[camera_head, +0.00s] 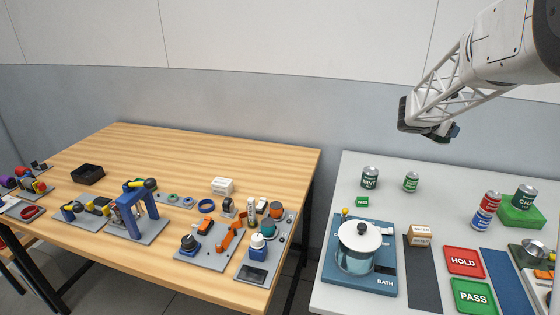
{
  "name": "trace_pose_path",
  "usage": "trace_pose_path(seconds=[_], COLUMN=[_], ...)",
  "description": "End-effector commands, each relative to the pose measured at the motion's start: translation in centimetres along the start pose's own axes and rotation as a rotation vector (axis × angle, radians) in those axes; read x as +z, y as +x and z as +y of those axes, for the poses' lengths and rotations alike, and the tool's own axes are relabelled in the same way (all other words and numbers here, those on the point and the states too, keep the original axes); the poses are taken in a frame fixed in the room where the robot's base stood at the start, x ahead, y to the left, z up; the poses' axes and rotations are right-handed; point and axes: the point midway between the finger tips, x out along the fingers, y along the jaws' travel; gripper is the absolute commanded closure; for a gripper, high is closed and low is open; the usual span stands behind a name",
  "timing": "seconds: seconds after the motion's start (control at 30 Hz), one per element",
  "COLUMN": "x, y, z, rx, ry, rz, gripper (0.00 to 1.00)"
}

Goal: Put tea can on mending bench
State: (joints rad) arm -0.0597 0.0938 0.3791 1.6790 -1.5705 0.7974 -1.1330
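Several cans stand on the white table at the right. A green can with a pale label and grey lid (370,177) stands at the back left, and a smaller green can (411,182) stands beside it. A larger dark green can (524,198) with lettering like "CHAI" stands on a green block (520,216). I cannot tell which is the tea can. The wooden bench (230,165) at the left holds tools and parts; no label names it the mending bench. My gripper (441,133) hangs above the white table's back edge, apart from the cans; its fingers are too small to read.
A red can (492,199) and a blue can (482,219) stand close together. A blue bath unit with a glass pot (367,233), a small box (420,236), red HOLD (464,262) and green PASS (474,296) pads fill the front. A gap separates the tables. The bench's back is clear.

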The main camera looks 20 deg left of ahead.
Motion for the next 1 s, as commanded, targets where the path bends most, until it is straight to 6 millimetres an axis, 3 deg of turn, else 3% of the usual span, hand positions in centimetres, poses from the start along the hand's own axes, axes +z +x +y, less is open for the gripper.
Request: trace_pose_path(seconds=[0.03,0.2,0.5,0.7,1.0], x=[-0.2,-1.2,-3.1,-4.1,-4.9], y=[-0.5,-2.4,-6.7,-9.0,-11.2], z=[1.9,7.8,16.3,19.7,22.4], rx=[0.058,0.253,0.554,0.686,0.798], ry=[-0.023,-0.103,-0.228,-0.282,-0.328], rz=[-0.001,-0.001,-0.003,-0.003,-0.003], gripper=[0.65,0.65,0.65,0.65,0.65])
